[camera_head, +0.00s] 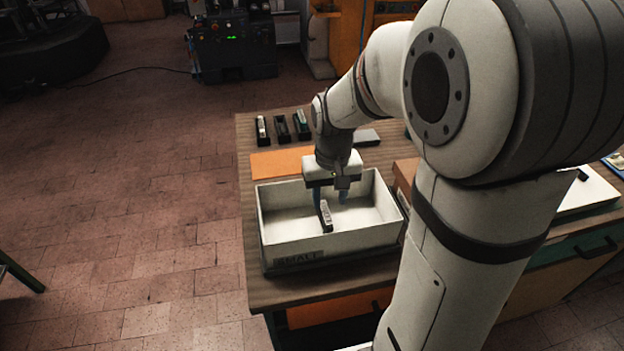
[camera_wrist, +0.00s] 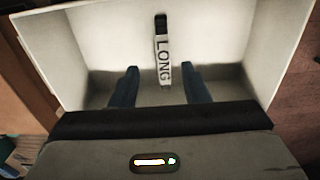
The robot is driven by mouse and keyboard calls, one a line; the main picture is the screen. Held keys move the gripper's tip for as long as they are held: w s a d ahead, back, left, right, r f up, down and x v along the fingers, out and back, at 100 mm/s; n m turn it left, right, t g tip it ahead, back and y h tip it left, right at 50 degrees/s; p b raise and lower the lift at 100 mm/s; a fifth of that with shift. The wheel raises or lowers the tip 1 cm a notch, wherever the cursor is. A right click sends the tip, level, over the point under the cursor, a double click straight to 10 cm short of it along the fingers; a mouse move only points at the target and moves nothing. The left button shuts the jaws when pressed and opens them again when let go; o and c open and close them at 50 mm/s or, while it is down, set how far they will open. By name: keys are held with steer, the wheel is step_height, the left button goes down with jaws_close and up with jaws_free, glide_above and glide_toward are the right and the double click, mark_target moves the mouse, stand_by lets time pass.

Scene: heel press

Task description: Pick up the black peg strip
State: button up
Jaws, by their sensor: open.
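The black peg strip (camera_head: 325,215) lies in a white open bin (camera_head: 290,245) on the bench. In the wrist view the strip (camera_wrist: 161,55) has a black end and a white label reading "LONG". My gripper (camera_head: 330,195) points down into the bin. In the wrist view its two blue fingers (camera_wrist: 158,80) are spread apart, with the strip's labelled part extending between them. The fingers are open and do not appear to touch the strip.
The bin walls (camera_wrist: 90,50) stand around the strip. An orange mat (camera_head: 278,163) lies behind the bin, with several small dark holders (camera_head: 282,128) farther back. A cardboard-coloured box (camera_head: 406,172) stands close on the bin's right.

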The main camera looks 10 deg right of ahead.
mark_target(326, 212)
steer(key=shift+w+f, duration=0.4)
steer(key=shift+f, duration=0.3)
steer(key=f, duration=0.4)
steer(key=f+p, duration=0.1)
steer(key=f, duration=0.2)
steer(key=shift+a+f, duration=0.1)
steer(key=shift+a, duration=0.15)
steer(key=shift+c, duration=0.5)
jaws_close()
